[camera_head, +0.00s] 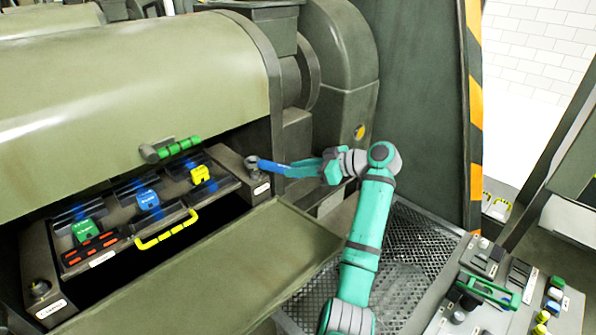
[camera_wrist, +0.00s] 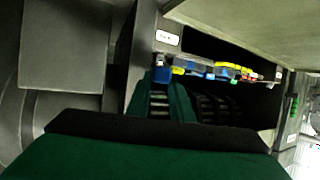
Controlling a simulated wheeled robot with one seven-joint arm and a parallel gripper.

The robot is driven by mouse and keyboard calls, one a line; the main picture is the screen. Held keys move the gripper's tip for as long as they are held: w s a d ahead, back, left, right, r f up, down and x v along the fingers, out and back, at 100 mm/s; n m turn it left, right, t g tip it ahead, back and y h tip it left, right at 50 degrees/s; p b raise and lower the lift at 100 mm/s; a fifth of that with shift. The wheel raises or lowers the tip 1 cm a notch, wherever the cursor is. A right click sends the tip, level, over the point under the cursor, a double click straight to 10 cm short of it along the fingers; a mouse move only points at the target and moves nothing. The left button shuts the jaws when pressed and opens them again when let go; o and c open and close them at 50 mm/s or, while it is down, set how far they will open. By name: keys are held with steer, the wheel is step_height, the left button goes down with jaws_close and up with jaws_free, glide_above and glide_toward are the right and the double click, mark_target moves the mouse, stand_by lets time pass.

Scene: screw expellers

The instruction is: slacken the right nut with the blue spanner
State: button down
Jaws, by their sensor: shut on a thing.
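The blue spanner (camera_head: 272,165) is held out level from my gripper (camera_head: 293,169), which is shut on it near the handle. The spanner's grey head lies at the right nut (camera_head: 254,173), on the right end of the machine's opening. The head looks to be around or just over the nut; I cannot tell how far it is seated. In the wrist view the blue spanner (camera_wrist: 162,75) shows as a small blue patch beyond my gripper's fingers (camera_wrist: 164,98); the right nut is hidden there. The left nut (camera_head: 40,289) stands at the opening's far left end.
A block unit with blue, green and yellow tags and a yellow handle (camera_head: 167,231) sits between the nuts. A lowered flap (camera_head: 230,272) spans the front. A control panel (camera_head: 508,291) stands at lower right.

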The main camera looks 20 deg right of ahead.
steer(key=shift+s+d+r, duration=0.1)
steer(key=shift+s+d, duration=0.05)
steer(key=s+d, duration=0.2)
steer(key=s, duration=0.4)
steer(key=s+d+r, duration=0.1)
steer(key=s+d, duration=0.1)
steer(key=s, duration=0.3)
steer(key=shift+s+d+r, duration=0.25)
steer(key=shift+s+d, duration=0.15)
stand_by(0.9)
